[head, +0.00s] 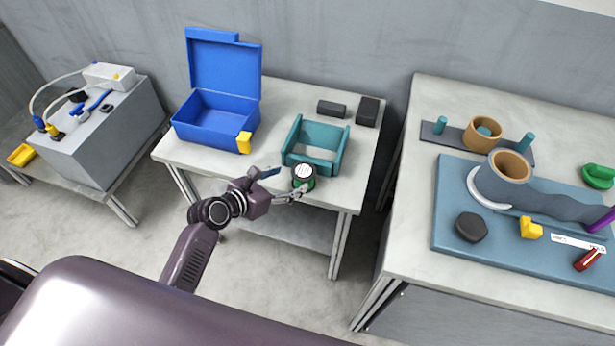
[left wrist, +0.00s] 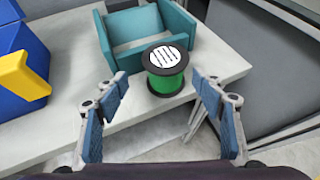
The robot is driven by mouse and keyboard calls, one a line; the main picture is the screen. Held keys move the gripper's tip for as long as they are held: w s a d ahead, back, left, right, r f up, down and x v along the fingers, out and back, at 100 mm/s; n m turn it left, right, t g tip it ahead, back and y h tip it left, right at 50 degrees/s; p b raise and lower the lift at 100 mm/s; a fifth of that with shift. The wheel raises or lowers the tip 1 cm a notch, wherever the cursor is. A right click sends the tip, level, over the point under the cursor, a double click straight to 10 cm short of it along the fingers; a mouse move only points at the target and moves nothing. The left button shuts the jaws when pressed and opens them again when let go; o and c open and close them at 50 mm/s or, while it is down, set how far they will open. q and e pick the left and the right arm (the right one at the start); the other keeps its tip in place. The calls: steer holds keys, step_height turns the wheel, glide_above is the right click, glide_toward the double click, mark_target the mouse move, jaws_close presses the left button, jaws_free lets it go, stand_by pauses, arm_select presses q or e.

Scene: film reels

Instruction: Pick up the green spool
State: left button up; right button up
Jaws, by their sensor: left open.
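The green spool (head: 303,181) stands upright near the front edge of the middle table, just in front of the teal open frame. It has black flanges and a white label with dark lines on top. It also shows in the left wrist view (left wrist: 166,82), ahead of and between the finger lines. My left gripper (head: 287,184) is open and empty, its blue-padded fingers (left wrist: 158,98) spread at the table edge on the near side of the spool. One fingertip appears close to the spool in the head view; I cannot tell if it touches. My right gripper is not in view.
The teal frame (head: 343,152) stands right behind the spool. An open blue box (head: 207,139) with a yellow latch is to the left. Two dark blocks (head: 331,108) lie at the back. A right-hand table (head: 425,225) holds a blue mat, reels and small parts.

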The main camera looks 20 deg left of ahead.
mark_target(297, 179)
arm_select(q)
steer(key=x, duration=0.2)
steer(key=d+x, duration=0.1)
steer(key=x, duration=0.1)
steer(key=shift+f, duration=0.2)
steer(key=shift+w+d+f, duration=0.15)
steer(key=shift+w+f, duration=0.1)
steer(key=shift+w, duration=0.1)
steer(key=c, duration=1.5)
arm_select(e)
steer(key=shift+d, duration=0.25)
